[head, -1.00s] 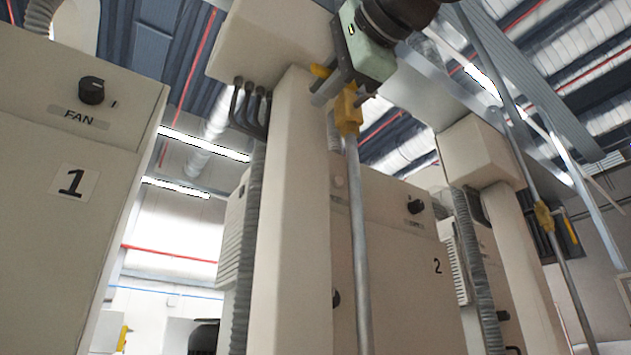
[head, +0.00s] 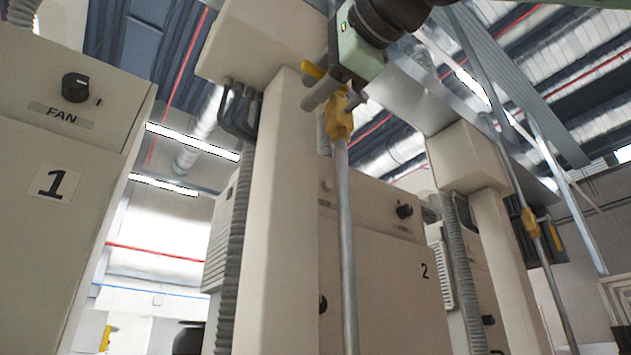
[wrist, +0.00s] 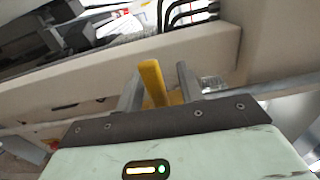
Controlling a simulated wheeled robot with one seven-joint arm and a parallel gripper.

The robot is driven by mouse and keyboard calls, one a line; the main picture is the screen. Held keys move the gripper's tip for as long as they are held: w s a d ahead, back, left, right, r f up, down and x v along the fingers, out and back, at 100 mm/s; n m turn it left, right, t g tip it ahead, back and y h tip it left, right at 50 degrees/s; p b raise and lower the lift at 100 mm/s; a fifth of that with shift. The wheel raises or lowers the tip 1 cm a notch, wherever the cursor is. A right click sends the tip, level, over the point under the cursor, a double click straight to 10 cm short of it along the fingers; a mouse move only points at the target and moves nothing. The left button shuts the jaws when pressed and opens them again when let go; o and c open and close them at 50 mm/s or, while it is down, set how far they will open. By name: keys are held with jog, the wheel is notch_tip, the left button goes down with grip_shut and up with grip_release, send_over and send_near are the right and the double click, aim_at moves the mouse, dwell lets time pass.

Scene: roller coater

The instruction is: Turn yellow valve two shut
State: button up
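A yellow valve (head: 338,118) sits on a grey vertical pipe in front of a cabinet marked 2. Its yellow lever (head: 313,70) sticks out to the upper left in the head view, angled away from the pipe line. My gripper (head: 334,97) is at this valve. In the wrist view the lever (wrist: 152,83) stands between the two grey fingers of my gripper (wrist: 158,84), with a gap visible on the right side. The fingers are apart. Whether one touches the lever is unclear. The valve body is mostly hidden in the wrist view.
A second yellow valve (head: 530,222) is on another pipe at the right, its lever roughly along the pipe. A beige column (head: 275,220) stands just left of the near pipe (head: 346,240). Cabinet 1 (head: 60,240) fills the left; cabinet 2 (head: 385,270) is behind.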

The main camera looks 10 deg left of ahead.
jog(key=shift+s+f, duration=0.1)
dwell(0.4)
jog(key=shift+s+d, duration=0.25)
jog(key=b+v, duration=0.5)
jog(key=v, duration=1.1)
jog(key=shift+d, duration=0.3)
jog(key=shift+s, duration=0.1)
